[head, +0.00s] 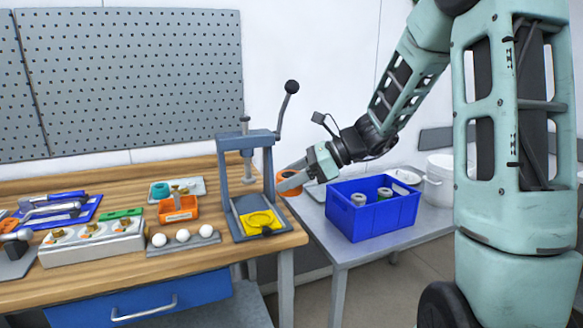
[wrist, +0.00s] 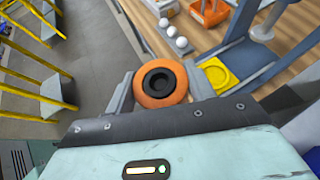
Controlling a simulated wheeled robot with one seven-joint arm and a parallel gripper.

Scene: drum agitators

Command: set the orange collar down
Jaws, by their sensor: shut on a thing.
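The orange collar (wrist: 178,85) is a thick ring with a dark centre, seen face-on between the two fingers in the wrist view. My gripper (head: 287,180) is shut on it and holds it in the air, just right of the press at the right end of the wooden bench. In the head view the orange collar (head: 284,181) is partly hidden by the gripper fingers. In the wrist view my gripper (wrist: 160,88) has one finger on each side of the collar.
The press (head: 262,165) stands close left, with a yellow plate (head: 257,222) on its base. A blue crate (head: 350,218) with grey-topped items sits on the grey side table (head: 325,240). White balls (head: 182,235), an orange bin (head: 178,212) and a grey fixture block (head: 92,246) occupy the bench.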

